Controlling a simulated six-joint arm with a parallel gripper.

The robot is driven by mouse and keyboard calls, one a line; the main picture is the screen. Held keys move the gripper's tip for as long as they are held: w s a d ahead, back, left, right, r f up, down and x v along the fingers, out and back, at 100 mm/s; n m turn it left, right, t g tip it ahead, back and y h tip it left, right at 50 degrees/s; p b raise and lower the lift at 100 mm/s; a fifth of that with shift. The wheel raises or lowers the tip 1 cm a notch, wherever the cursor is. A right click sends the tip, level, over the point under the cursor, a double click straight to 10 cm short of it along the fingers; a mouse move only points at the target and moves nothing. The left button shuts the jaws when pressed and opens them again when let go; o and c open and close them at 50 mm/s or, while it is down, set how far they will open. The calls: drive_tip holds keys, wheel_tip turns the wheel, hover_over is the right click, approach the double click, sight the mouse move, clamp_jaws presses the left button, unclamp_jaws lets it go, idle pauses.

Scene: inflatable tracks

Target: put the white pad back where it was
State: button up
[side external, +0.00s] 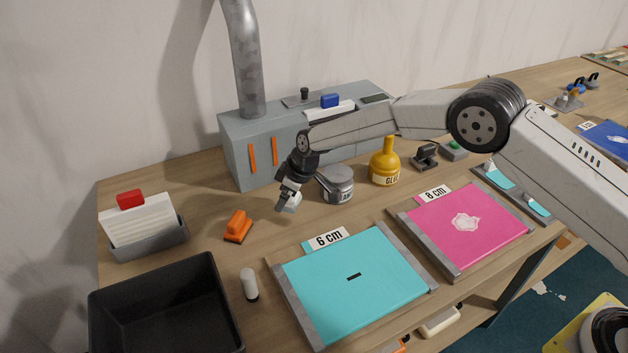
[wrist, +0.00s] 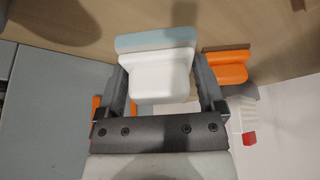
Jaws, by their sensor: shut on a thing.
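The white pad (wrist: 160,77) is a white block with a pale blue-grey strip along one edge, centred in the wrist view. My gripper (wrist: 159,88) is shut on it, one finger at each side. In the side view my gripper (side external: 289,190) points down in front of the grey metal box, and the pad (side external: 292,203) shows as a small white piece under the fingers. It seems to be at or a little above the wooden table; the gap cannot be told. The fingers hide part of it.
An orange-handled tool (side external: 238,226) lies left of the pad, and a grey tin (side external: 338,186) stands close on its right. The grey box (side external: 240,150) is behind. A cyan sheet panel (side external: 350,285), black bin (side external: 165,305) and white-topped stick (side external: 249,283) are in front.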

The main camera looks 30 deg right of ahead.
drive_tip(key=shift+w+f, duration=0.15)
drive_tip(key=shift+f, duration=1.55)
drive_tip(key=shift+f, duration=0.15)
drive_tip(key=o, duration=0.9)
drive_tip(key=shift+v, duration=6.1)
